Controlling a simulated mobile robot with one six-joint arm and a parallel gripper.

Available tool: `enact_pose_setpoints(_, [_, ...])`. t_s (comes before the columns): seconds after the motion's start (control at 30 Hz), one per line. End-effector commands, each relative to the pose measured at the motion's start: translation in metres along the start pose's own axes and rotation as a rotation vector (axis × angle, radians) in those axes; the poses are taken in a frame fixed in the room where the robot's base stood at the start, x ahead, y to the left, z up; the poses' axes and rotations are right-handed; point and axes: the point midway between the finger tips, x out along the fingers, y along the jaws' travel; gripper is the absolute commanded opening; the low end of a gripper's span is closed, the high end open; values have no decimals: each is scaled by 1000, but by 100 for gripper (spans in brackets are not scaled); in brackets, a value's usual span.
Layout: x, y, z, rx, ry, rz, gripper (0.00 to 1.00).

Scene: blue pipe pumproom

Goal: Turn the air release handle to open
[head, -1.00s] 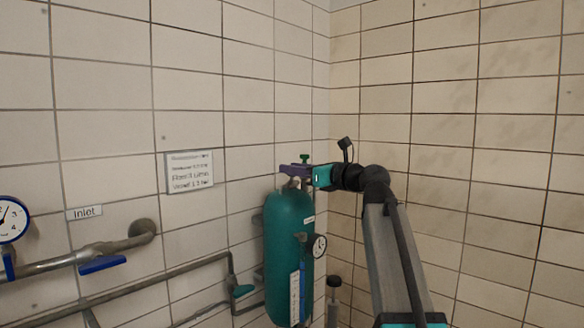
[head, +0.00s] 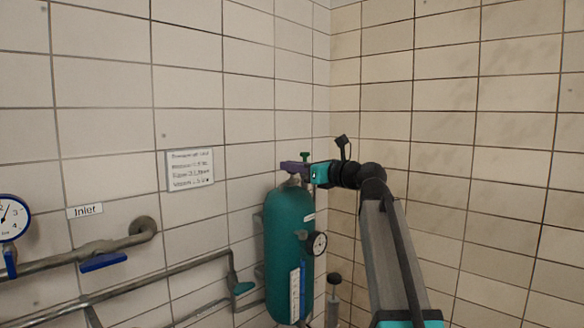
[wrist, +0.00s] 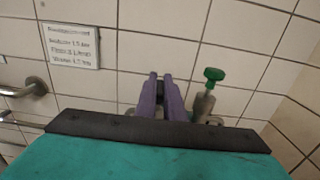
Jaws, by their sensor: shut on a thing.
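A teal pressure vessel (head: 288,240) stands upright against the wall near the corner in the head view. A small green handle (head: 305,156) shows above it. In the wrist view the green handle (wrist: 213,75) sits on a grey metal fitting (wrist: 203,104), just right of my fingers and apart from them. My gripper (head: 288,167), with purple fingers, is at the top of the vessel. In the wrist view my gripper (wrist: 160,84) is shut on a small grey part between its fingers. Most of that part is hidden, so I cannot tell whether it belongs to the handle.
A pressure gauge (head: 318,243) sticks out on the vessel's right side. A white sign (head: 190,170) hangs on the left wall. Pipes, a blue lever (head: 103,262), an Inlet label (head: 85,210) and another gauge (head: 12,218) are at the left. The tiled right wall is bare.

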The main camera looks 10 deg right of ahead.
Motion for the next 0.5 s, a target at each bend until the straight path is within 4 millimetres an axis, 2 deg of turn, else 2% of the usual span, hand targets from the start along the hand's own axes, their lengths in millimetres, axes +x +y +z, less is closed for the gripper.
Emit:
enact_pose_setpoints(0.27, [1,-1,2,1,0,83,0])
enact_pose_setpoints(0.5, [2,-3,3,2,0,226,0])
